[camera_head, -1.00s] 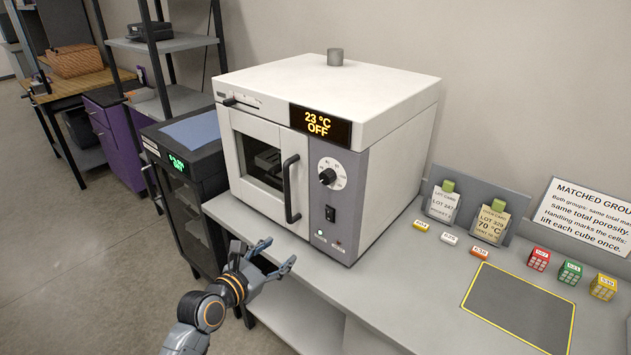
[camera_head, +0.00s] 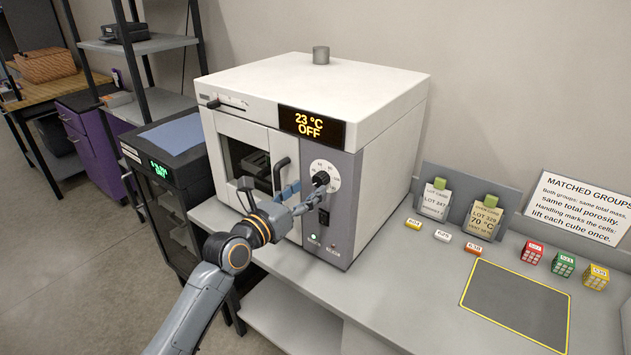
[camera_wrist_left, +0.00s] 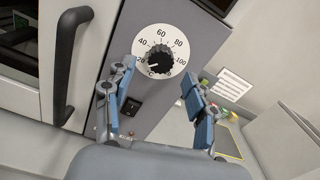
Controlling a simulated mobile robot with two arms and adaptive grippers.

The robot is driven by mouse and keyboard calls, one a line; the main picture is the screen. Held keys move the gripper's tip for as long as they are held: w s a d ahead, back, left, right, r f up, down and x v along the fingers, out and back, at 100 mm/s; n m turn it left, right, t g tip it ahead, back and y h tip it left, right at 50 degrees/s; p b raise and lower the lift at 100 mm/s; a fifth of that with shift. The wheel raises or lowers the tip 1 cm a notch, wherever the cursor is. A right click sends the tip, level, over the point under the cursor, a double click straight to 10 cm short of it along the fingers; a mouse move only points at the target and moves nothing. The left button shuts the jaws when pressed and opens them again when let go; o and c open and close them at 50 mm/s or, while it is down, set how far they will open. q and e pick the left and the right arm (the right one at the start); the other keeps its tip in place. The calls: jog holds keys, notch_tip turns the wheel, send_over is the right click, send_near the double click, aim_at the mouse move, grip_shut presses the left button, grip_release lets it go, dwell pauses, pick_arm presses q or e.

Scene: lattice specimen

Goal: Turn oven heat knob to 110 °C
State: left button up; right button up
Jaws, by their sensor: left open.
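The oven (camera_head: 320,80) is a white box with a grey control panel; its display (camera_head: 312,125) reads 23 °C and OFF. The black heat knob (camera_head: 321,178) sits on a white dial at the top of that panel. Contact cannot be told.
The oven door handle (camera_head: 280,180) is left of the panel, and a black switch (camera_head: 323,217) is below the knob. Cards (camera_head: 487,215), labels and small coloured cubes (camera_head: 563,264) stand on the bench to the right. A grey mat (camera_head: 515,308) is bare.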

aim_at(317, 182)
pick_arm(q)
jog(key=shift+x, duration=2.1)
jog(key=c, duration=1.1)
